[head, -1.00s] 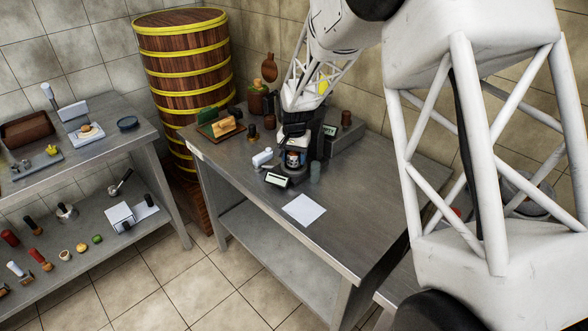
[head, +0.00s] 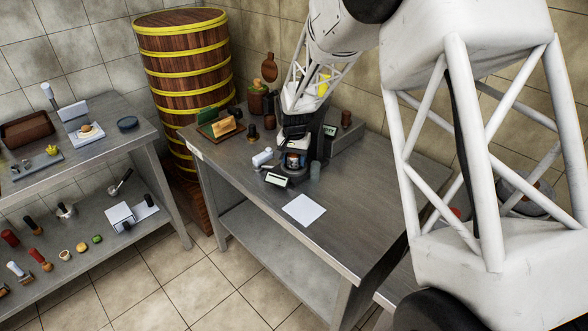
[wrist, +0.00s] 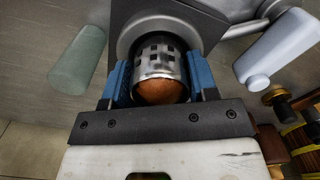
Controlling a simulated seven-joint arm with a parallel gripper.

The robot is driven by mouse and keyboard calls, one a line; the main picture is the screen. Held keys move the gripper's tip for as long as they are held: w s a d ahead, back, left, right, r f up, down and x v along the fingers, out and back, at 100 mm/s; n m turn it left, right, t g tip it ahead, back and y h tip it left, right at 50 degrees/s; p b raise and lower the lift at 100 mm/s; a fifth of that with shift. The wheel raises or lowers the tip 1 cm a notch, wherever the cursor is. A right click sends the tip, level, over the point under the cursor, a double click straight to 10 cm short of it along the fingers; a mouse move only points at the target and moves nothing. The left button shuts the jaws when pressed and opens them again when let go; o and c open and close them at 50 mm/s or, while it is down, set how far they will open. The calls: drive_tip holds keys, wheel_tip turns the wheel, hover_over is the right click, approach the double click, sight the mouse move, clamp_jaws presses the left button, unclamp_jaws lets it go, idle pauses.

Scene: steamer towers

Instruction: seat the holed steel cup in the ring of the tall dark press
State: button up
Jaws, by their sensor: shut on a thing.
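The holed steel cup (wrist: 160,66) is a shiny cylinder with square dark holes. In the wrist view my gripper (wrist: 160,82) is shut on it, one blue pad on each side. A rounded orange-brown surface (wrist: 162,92) shows at its near end. The cup's far end lies against or just in front of the grey ring (wrist: 128,35) of the dark press (wrist: 208,22); I cannot tell whether it is inside the ring. In the head view my gripper (head: 295,146) is low over the press, hiding much of it, and the cup (head: 293,160) shows small beneath.
A pale grey-green cylinder (wrist: 78,55) stands left of the press in the wrist view, and a white handled part (wrist: 275,45) lies right. In the head view a small display (head: 277,180) and a white sheet (head: 304,209) are in front. The table's right part is clear.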

drive_tip(key=shift+f, duration=0.25)
idle(0.4)
drive_tip(key=o, duration=1.4)
drive_tip(key=shift+o, duration=0.2)
drive_tip(key=shift+r, duration=0.1)
drive_tip(key=shift+r, duration=3.85)
